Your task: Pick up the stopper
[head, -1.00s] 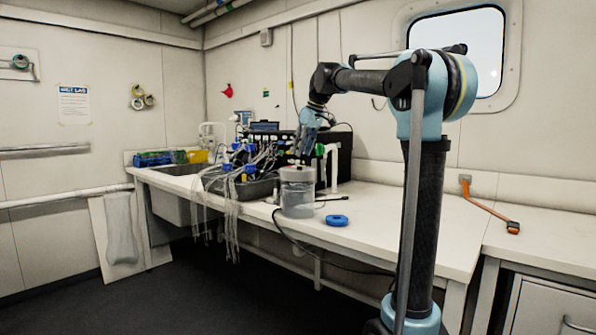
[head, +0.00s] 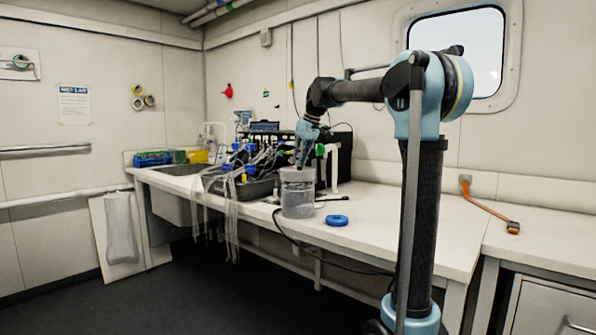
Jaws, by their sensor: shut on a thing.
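A clear jar (head: 297,196) with liquid in it stands upright near the front edge of the white bench. My gripper (head: 301,163) points down at the top of this jar, with its fingertips at the jar's mouth. It is shut on the stopper, which is too small and too covered by the fingers to make out clearly. I cannot tell whether the stopper still touches the jar.
A blue ring (head: 337,220) lies on the bench to the right of the jar. A grey tray (head: 262,188) with several tubes and blue-capped fittings stands close on the left. A black case (head: 340,160) stands behind.

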